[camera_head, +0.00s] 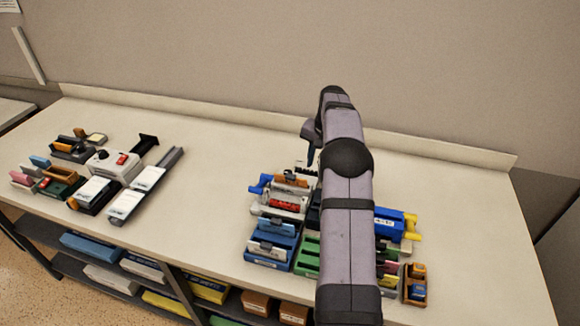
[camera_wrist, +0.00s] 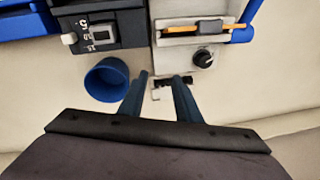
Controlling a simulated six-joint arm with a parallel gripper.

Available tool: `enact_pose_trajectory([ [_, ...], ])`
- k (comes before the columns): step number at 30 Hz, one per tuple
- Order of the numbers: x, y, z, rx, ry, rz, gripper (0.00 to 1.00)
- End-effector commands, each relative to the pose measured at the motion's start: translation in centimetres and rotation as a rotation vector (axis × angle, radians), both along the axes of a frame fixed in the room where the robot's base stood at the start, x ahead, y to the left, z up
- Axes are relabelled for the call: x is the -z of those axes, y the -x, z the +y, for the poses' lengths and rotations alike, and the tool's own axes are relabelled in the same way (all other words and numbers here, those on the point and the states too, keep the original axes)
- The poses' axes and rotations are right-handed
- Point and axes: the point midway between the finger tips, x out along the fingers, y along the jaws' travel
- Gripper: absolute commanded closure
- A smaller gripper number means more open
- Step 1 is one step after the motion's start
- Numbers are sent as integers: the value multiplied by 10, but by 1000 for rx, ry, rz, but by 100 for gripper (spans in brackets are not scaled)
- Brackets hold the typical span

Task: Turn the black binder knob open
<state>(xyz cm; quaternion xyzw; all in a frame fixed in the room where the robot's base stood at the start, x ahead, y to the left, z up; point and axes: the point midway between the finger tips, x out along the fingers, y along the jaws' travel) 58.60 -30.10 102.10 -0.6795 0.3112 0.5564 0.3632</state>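A black round knob (camera_wrist: 204,58) with a light mark sits on the front of a pale box in the wrist view. My gripper (camera_wrist: 162,78) points toward the table with its two dark blue fingers apart and nothing seen held between them. The knob is beyond the right fingertip and a little right of it, apart from both fingers. In the head view my gripper (camera_head: 311,155) is above the back of the right-hand cluster; the knob cannot be made out there.
A blue cup (camera_wrist: 107,80) stands left of the fingers. A dark device with a pale knob (camera_wrist: 100,36) is beyond it. In the head view, a white box with a red switch (camera_head: 122,166) is in the left cluster; bare table (camera_head: 205,185) lies between the clusters.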

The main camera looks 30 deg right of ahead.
Motion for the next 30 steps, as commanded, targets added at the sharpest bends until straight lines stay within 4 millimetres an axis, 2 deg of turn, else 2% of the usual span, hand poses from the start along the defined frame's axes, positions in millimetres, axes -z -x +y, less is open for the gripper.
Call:
enact_pose_trajectory([
  [9, -14, -30, 37, -645, 13, -150, 69],
  [18, -20, -39, 52, -1205, 142, -242, 69],
  [24, -20, -38, 52, -1414, 209, -252, 69],
  [30, -20, -38, 52, -1473, 228, -253, 69],
])
